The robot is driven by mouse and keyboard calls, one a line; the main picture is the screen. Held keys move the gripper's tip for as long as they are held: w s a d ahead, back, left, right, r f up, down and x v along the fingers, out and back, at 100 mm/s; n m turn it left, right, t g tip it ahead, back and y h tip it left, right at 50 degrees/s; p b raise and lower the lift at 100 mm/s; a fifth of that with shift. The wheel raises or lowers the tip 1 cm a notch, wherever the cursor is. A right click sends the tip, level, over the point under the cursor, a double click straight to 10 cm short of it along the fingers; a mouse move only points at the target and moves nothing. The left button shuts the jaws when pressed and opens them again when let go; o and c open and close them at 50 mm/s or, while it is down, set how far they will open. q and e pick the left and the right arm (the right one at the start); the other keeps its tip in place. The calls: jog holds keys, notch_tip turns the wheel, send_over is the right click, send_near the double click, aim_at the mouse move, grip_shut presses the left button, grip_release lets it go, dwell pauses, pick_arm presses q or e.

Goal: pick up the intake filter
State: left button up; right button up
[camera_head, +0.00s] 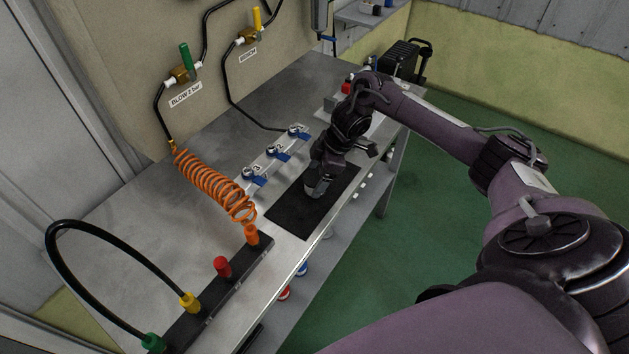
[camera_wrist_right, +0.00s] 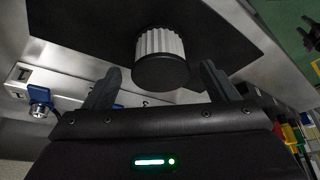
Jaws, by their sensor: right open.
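The intake filter (camera_wrist_right: 161,57) is a short cylinder with a pale pleated side and a dark round end. In the right wrist view it is on a black mat (camera_wrist_right: 82,22), centred just beyond the gap between my fingers. My right gripper (camera_wrist_right: 160,82) is open, with one finger to each side and nothing held. In the head view the right gripper (camera_head: 319,186) is low over the black mat (camera_head: 290,212), pointing down. There it hides most or all of the filter. My left gripper is not in view.
Blue-handled valves (camera_head: 277,153) line a pale strip left of the mat. An orange coiled hose (camera_head: 212,184) joins a black rail (camera_head: 222,290) with coloured fittings at the near end. The bench's right edge is close to the mat. Bare metal bench (camera_head: 125,225) lies to the left.

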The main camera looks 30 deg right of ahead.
jog(key=c, duration=0.7)
jog(key=shift+c, duration=1.1)
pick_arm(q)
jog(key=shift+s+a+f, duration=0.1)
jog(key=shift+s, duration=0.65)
pick_arm(e)
jog(key=shift+c, duration=1.2)
